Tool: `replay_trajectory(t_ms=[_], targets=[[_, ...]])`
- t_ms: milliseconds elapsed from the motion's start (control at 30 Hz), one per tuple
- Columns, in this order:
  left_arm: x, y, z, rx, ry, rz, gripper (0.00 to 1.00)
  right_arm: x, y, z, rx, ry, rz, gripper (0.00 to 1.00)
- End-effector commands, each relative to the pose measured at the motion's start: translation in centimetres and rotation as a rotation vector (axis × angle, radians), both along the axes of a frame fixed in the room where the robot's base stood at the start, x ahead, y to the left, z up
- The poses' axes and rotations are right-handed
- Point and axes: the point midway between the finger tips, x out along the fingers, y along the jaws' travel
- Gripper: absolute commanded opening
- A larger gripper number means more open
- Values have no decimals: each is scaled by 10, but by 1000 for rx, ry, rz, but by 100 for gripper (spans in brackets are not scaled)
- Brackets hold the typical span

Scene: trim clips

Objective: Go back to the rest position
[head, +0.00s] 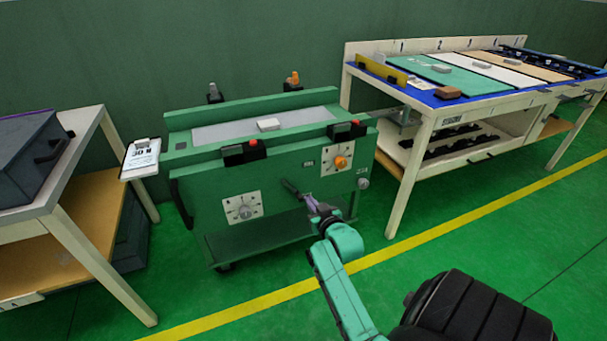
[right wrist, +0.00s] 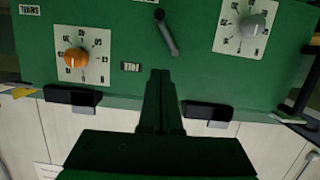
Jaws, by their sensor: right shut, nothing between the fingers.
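My right gripper (head: 291,187) reaches in from the bottom of the head view to the front panel of the green wheeled cart (head: 285,235). Its dark fingers are together and empty, as the right wrist view also shows (right wrist: 160,76). In that view the fingertips point at the panel between an orange knob (right wrist: 76,57) and a grey knob (right wrist: 252,25), close to a dark lever (right wrist: 166,32). I cannot tell whether they touch the panel. The orange knob (head: 340,162) also shows in the head view, right of the gripper. My left gripper is not in view.
A table with a grey case (head: 30,160) stands at the left. A workbench with a blue top (head: 397,88) and coloured mats stands at the right. Green floor with a yellow line (head: 450,223) is clear in front.

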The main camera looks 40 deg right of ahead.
Motion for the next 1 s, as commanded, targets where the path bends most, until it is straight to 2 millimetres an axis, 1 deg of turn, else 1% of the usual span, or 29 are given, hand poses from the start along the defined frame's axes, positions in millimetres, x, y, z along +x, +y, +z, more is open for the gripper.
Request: replay_trajectory(t_ms=[233,267,300,367,467,500,567,600,667,700,767,800,867,900,967,1000], targets=[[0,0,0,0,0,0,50,0,0,0,0,1,1,0],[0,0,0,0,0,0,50,0,1,-3,1,7,3,0],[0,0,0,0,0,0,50,0,5,-9,7,24,11,0],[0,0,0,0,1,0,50,-1,16,-29,22,78,37,0],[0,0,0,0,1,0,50,-14,51,-92,66,250,110,0],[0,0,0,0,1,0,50,-26,68,-123,85,341,145,0],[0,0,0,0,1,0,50,-49,94,-167,110,478,196,0],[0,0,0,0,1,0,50,-66,109,-193,123,564,226,0],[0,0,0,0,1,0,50,-94,128,-226,135,681,264,0],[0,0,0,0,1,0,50,-113,138,-244,142,752,284,0],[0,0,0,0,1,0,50,-141,152,-268,149,851,314,0],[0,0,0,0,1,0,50,-159,159,-281,151,913,330,0],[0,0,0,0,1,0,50,-187,169,-299,152,999,353,0],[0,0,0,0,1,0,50,-206,174,-310,152,1056,366,0],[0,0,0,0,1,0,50,-233,181,-323,148,1136,385,0],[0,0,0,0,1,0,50,-252,184,-331,146,1191,396,0]])
